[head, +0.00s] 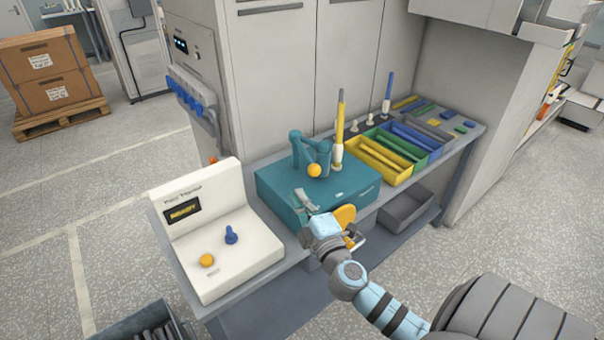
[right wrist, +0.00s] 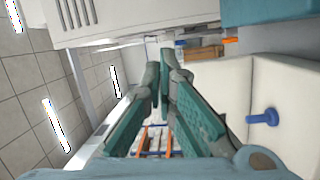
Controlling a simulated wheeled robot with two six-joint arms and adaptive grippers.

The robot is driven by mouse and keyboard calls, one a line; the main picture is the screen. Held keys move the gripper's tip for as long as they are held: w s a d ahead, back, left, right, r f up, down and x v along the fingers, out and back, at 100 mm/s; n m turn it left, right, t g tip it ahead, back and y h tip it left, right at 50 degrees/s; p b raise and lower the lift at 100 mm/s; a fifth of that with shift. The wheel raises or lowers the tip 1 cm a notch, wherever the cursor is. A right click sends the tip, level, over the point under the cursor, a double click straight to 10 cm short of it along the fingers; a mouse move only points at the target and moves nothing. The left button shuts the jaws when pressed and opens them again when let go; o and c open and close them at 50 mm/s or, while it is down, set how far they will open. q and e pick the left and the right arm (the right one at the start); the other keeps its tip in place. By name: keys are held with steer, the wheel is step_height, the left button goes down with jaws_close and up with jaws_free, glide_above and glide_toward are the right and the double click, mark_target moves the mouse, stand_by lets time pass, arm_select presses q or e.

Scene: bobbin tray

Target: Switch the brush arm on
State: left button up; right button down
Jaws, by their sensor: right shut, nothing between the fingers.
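The teal machine (head: 275,198) stands on the bench, with a jointed teal arm (head: 296,145) on top and an orange ball (head: 314,170) at that arm. I cannot tell which part is its switch. My right gripper (head: 303,197) is shut and empty in front of the machine's front left part; whether it touches is unclear. In the right wrist view its teal fingers (right wrist: 160,88) meet at the tips. An orange disc (head: 345,215) shows behind my right wrist, partly hidden. A corner of a teal box (right wrist: 268,9) shows in the right wrist view. My left gripper is not in view.
A white console (head: 220,265) with a lit display, a blue knob (head: 231,234) and an orange button (head: 207,260) stands left. A yellow spindle (head: 339,125) stands behind the machine. Yellow (head: 372,171), green and blue trays lie right. A grey bin (head: 408,208) is below.

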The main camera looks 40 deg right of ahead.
steer(key=shift+w, duration=0.1)
steer(key=w+d, duration=0.6)
steer(key=w, duration=0.1)
steer(key=shift+f, duration=0.15)
steer(key=shift+w, duration=0.1)
stand_by(0.4)
